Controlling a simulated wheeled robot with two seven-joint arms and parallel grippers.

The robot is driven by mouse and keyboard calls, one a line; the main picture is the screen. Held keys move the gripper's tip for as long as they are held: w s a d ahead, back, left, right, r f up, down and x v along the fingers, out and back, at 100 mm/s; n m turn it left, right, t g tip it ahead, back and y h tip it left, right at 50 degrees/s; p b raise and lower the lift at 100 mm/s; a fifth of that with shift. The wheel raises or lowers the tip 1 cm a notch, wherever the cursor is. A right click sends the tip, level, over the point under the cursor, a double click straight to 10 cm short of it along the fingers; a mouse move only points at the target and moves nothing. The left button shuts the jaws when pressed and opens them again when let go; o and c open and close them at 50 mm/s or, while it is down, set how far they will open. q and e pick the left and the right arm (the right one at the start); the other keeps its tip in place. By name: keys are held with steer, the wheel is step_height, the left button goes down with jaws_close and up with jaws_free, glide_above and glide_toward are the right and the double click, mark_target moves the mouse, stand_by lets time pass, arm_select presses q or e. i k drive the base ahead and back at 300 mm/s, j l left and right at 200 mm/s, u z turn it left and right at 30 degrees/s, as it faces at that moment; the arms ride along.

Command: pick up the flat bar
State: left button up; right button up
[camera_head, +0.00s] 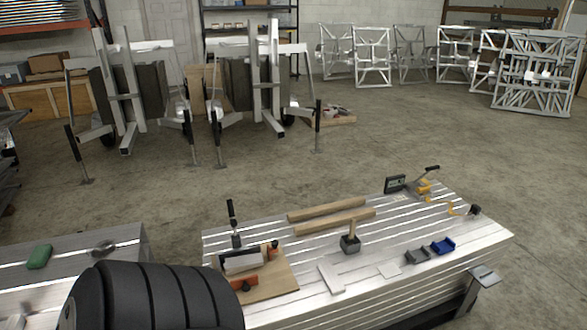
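A short, flat, pale metal bar (331,278) lies near the front edge of the slatted aluminium table (465,225). It is the piece that looks most like the flat bar. It lies flat, just right of a wooden board (280,284), and nothing covers it. A smaller pale plate (389,270) lies to its right. Neither of my grippers is in view.
Two wooden strips (327,209) and a dark block with a wooden handle (350,244) lie behind the bar. A clamp assembly stands on the board. Grey (417,256) and blue (443,246) brackets lie right. A large black ribbed shape (150,297) fills the lower left.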

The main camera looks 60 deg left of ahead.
mark_target(335, 285)
steer(key=u, duration=1.45)
